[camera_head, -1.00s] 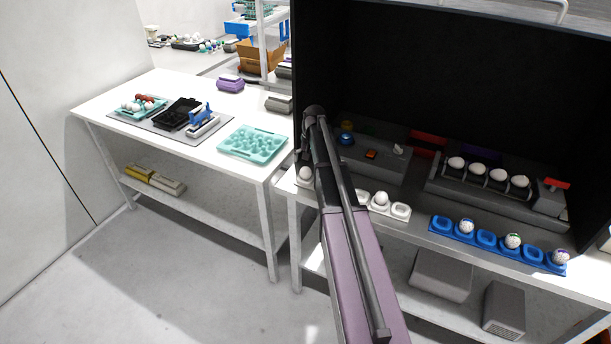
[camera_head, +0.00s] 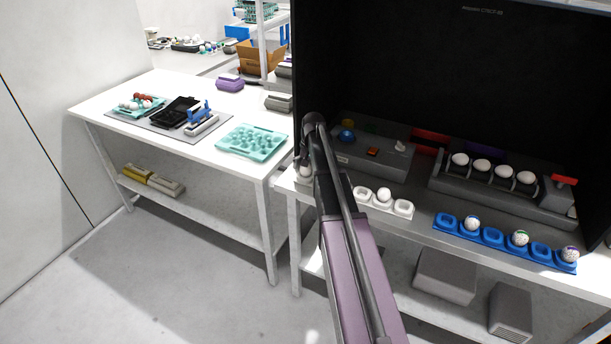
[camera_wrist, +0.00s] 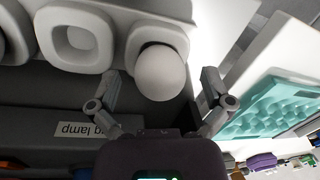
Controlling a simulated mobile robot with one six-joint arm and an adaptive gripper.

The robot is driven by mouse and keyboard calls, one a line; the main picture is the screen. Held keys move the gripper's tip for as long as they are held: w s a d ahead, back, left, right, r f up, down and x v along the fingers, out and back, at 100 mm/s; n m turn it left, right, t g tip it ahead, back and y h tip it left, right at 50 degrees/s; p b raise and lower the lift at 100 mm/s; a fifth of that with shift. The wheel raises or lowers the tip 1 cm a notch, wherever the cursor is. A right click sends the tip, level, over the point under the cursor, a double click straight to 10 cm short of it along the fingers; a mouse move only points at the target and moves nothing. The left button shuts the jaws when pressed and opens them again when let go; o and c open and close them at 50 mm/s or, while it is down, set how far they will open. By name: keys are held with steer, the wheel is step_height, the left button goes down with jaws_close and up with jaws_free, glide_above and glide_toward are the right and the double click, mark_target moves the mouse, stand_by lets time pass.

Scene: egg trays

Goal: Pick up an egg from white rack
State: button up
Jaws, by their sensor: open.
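The white rack (camera_head: 402,209) stands along the front edge of the right table, its middle hidden behind my arm. One egg (camera_head: 384,195) sits in a cup right of my arm, between empty cups. Another egg (camera_wrist: 160,73) sits in the rack's end cup, large in the wrist view; in the head view it is mostly hidden under my gripper. My gripper (camera_wrist: 162,82) is open, with one finger on each side of this end egg. I cannot tell whether either finger touches it. The rack (camera_wrist: 75,42) also shows in the wrist view, with an empty cup beside the egg.
A grey egg lamp device (camera_head: 372,160) lies close behind the rack. A blue rack (camera_head: 492,237) with several marked eggs stands to the right, before a grey holder (camera_head: 490,183) with white eggs. A teal tray (camera_head: 252,142) lies on the left table. Dark box walls enclose the back.

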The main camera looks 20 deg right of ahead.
steer(key=shift+f, duration=0.3)
stand_by(0.4)
steer(key=shift+a, duration=0.1)
steer(key=c, duration=0.7)
